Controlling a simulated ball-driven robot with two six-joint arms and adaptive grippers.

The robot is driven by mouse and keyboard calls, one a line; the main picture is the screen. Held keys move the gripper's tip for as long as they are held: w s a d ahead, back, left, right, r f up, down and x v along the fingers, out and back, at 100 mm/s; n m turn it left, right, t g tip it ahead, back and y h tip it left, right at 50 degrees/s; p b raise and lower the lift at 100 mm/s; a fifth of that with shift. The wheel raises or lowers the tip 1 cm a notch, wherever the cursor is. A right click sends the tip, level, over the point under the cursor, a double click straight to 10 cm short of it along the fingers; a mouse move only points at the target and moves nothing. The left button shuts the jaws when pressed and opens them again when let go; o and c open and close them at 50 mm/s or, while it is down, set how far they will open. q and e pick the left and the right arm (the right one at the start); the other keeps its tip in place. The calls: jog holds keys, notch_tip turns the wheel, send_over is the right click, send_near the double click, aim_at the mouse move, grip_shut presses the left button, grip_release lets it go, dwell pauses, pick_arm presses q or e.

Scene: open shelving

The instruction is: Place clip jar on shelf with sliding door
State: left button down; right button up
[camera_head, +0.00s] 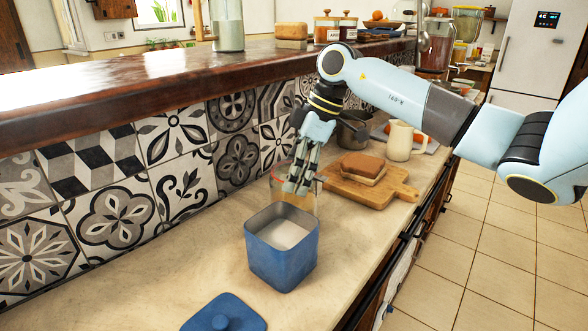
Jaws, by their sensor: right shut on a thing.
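A clear glass jar with a reddish rim (308,204), which looks like the clip jar, stands on or just above the counter behind the blue canister. My right gripper (297,186) reaches down at it from above, with its fingers shut on it. The jar's lower part is hidden by the canister, so I cannot tell whether it touches the counter. I cannot make out a shelf with a sliding door. My left gripper is not in view.
The open blue canister (283,256) holds something white; its blue lid (224,315) lies in front. A wooden board (368,190) with bread, a cream pitcher (404,141) and a dark pot (354,131) stand beyond. The raised bar top (130,98) and tiled wall bound the left.

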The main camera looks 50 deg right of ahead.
jog(key=o, duration=1.5)
jog(key=shift+f, duration=0.1)
